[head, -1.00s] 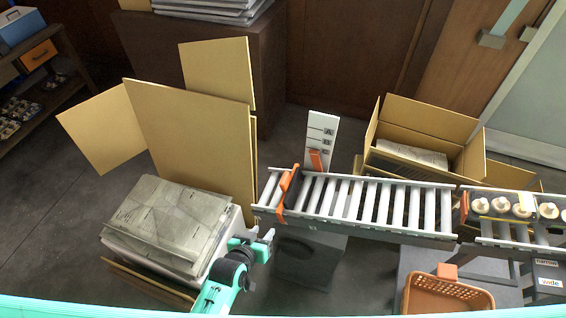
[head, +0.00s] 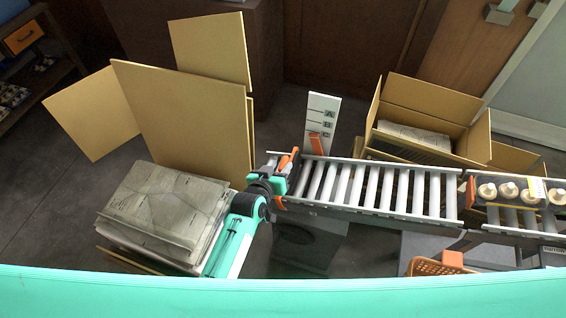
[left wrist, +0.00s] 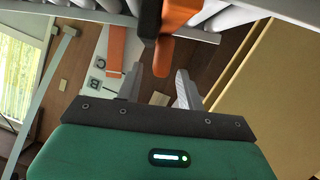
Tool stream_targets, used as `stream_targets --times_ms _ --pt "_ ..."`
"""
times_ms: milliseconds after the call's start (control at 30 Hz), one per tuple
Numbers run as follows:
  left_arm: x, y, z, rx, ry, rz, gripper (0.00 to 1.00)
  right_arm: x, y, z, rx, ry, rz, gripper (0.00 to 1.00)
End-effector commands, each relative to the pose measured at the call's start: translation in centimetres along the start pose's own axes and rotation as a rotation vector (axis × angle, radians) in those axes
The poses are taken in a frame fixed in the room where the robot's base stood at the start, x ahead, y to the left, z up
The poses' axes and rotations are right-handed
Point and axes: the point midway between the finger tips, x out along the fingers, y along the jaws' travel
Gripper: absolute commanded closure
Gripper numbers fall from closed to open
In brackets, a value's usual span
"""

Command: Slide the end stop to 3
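The end stop is an orange and black piece across the left end of the roller conveyor; its orange part (head: 288,160) shows beside my left gripper (head: 279,176). In the left wrist view, the orange end of the stop (left wrist: 163,58) lies just beyond and between the fingertips of my left gripper (left wrist: 158,86). The two fingers are apart, and I cannot tell whether they touch it. A white sign board (head: 321,112) behind the conveyor bears the letters A, B and C, not numbers. An orange piece (head: 316,142) stands in front of it near C. My right gripper is not in view.
Flat grey sheets (head: 165,205) are stacked at left before a tall open carton (head: 180,118). An orange basket (head: 425,267) is at front right.

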Motion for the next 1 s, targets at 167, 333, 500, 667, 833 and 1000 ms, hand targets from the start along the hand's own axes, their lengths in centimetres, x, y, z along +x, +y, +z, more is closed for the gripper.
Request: stream_targets --times_ms 167,333,500,667,833,1000 --pt "2.1 0.0 0.0 0.000 -0.001 0.000 0.62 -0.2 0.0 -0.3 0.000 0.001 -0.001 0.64" --pt "2.9 0.0 0.1 0.000 -0.001 0.000 0.62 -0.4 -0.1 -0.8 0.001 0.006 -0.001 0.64" --pt "3.0 0.0 0.0 0.000 0.000 0.000 0.62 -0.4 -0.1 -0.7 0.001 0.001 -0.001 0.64" --pt "3.0 0.0 0.0 0.000 0.000 0.000 0.72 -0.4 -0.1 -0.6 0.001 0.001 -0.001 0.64" --pt "3.0 0.0 0.0 0.000 -0.001 0.000 1.00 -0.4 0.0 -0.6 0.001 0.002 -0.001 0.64" --pt "3.0 0.0 0.0 0.000 -0.001 0.000 1.00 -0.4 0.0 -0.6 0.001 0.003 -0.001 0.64"
